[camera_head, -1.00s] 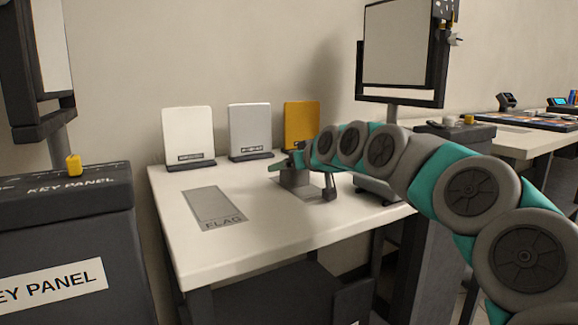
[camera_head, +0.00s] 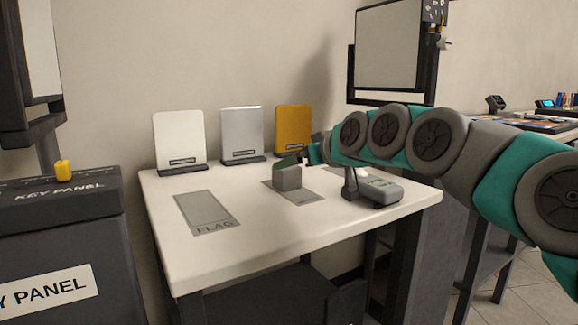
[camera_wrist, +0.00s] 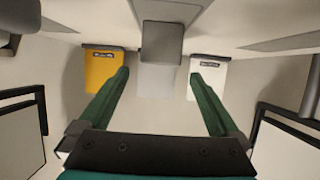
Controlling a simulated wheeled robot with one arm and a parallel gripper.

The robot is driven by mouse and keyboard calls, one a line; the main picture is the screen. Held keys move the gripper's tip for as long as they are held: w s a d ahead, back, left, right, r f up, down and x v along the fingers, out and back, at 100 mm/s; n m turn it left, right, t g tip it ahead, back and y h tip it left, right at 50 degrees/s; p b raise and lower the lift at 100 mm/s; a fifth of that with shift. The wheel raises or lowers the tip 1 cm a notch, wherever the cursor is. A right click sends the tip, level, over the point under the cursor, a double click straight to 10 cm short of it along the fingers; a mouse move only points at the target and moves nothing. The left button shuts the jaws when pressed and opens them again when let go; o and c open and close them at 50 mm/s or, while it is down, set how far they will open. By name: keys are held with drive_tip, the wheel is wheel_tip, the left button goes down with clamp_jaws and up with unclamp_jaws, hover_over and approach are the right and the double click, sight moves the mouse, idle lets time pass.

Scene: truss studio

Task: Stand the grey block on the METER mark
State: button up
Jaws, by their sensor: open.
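The grey block (camera_head: 288,178) stands upright on a grey mark (camera_head: 305,197) on the white table. The mark's lettering is too small and partly covered to read. In the wrist view, the block (camera_wrist: 162,42) shows at the top centre, on the mark. My gripper (camera_head: 318,171) is open, at the block's right and back side in the head view. In the wrist view, its two green fingers (camera_wrist: 158,76) are spread wide with nothing between their tips, and the block is past them. The block appears free of both fingers.
A bare FLAG mark (camera_head: 207,211) lies left. White (camera_head: 179,140), silver (camera_head: 241,132) and yellow (camera_head: 293,130) panels stand along the back. A grey device (camera_head: 378,188) sits at the right, close to my gripper. The key panel (camera_head: 68,220) stands left of the table.

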drive_tip(key=shift+v, duration=1.15)
drive_tip(key=shift+s+d+r, duration=0.2)
drive_tip(key=shift+s, duration=0.1)
